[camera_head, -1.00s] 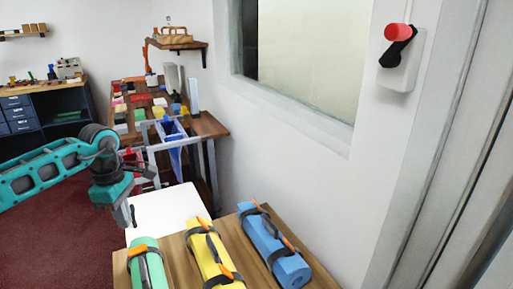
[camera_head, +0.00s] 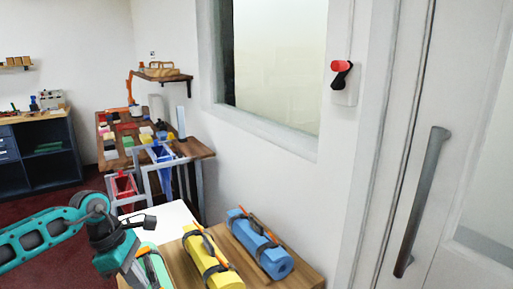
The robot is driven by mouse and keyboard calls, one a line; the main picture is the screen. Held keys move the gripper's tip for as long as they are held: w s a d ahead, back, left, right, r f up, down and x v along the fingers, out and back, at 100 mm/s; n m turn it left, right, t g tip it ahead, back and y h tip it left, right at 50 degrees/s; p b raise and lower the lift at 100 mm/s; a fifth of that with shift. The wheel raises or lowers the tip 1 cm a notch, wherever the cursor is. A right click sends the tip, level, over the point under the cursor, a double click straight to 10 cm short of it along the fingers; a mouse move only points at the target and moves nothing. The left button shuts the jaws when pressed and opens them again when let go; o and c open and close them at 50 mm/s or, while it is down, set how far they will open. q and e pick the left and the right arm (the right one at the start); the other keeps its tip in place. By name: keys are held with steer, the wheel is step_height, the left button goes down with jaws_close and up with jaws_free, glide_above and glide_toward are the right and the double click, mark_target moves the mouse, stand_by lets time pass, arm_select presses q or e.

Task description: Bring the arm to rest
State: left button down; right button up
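My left arm comes in from the left, teal and grey. Its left gripper (camera_head: 133,272) is low at the left, over the near left end of the wooden counter, in front of the green roll (camera_head: 158,268) and partly hiding it. Whether its fingers are open or shut cannot be made out. My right gripper is not in view. A yellow roll (camera_head: 203,262) and a blue roll (camera_head: 259,245), each with dark straps and an orange strip, lie on the wooden counter (camera_head: 302,279).
A white surface (camera_head: 178,218) adjoins the counter. Behind it stands a wooden table (camera_head: 195,148) with coloured swatches. A red-and-black switch (camera_head: 341,73) is on the wall. A door with a long handle (camera_head: 422,200) is at the right. A dark shelf unit (camera_head: 50,168) stands far left.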

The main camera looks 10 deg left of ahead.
arm_select(q)
steer(key=s+d+r+n+t+h, duration=0.15)
steer(key=d+n+t+h, duration=0.25)
steer(key=d+n+h, duration=0.6)
steer(key=s+d+n+t+h, duration=0.3)
steer(key=d+n, duration=0.4)
steer(key=d, duration=0.7)
steer(key=s+a+f+n+t+y, duration=0.1)
steer(key=s+a+f+n+y, duration=0.2)
steer(key=n, duration=0.7)
steer(key=s+a+f+n+t+y, duration=0.1)
steer(key=s+a+f+n+y, duration=0.3)
steer(key=f+n+y, duration=0.3)
steer(key=s+a+f+n+t+y, duration=0.1)
steer(key=s+a+f+n+y, duration=0.2)
steer(key=f+n, duration=0.5)
steer(key=s+n+y, duration=0.1)
steer(key=n, duration=0.6)
steer(key=shift+s+a+y, duration=0.25)
steer(key=shift+a+y, duration=0.05)
steer(key=shift+y, duration=0.1)
